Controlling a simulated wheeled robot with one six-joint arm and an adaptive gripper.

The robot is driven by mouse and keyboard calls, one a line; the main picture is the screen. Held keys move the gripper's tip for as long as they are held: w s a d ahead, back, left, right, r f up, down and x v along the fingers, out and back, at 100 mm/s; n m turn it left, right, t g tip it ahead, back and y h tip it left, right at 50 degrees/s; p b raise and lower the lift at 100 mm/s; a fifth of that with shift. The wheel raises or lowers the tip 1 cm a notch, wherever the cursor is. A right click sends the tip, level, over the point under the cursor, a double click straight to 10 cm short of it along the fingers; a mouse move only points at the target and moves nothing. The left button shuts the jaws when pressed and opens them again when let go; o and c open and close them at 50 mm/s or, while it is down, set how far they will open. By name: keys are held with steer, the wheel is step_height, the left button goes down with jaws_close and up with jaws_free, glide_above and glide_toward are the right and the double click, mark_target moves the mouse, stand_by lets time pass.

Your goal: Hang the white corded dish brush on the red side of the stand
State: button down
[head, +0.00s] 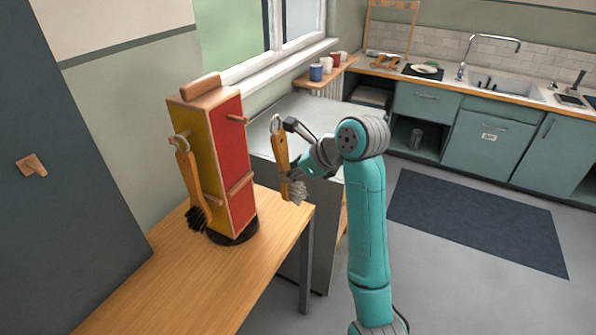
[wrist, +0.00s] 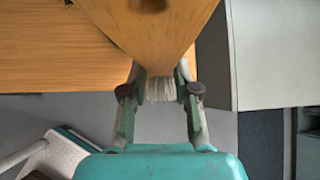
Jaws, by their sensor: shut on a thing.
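The stand (head: 228,160) is upright on the table, with a yellow side at left and a red side (head: 234,150) at right. The red side has a peg (head: 237,119) near the top and a wooden rail lower down. My gripper (head: 288,172) is shut on the white corded dish brush (head: 279,150), right of the red side and apart from it. The brush is upright, cord loop up and pale bristles down. In the wrist view its wooden handle (wrist: 150,35) fills the top centre, with white bristles between the fingers. A dark-bristled brush (head: 190,180) hangs on the yellow side.
The wooden table (head: 235,285) carries the stand on a dark round base. A grey cabinet (head: 310,115) stands behind my gripper. A window sill and a shelf with mugs (head: 316,72) are at the back. A kitchen counter lines the far right.

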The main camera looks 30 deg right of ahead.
steer(key=w+a+f, duration=0.1)
steer(key=w+a, duration=0.4)
steer(key=w, duration=0.2)
steer(key=shift+f, duration=0.2)
stand_by(0.8)
steer(key=shift+a, duration=0.1)
stand_by(0.4)
steer(key=c, duration=0.8)
jaws_free()
steer(key=shift+r, duration=0.1)
steer(key=shift+v, duration=3.35)
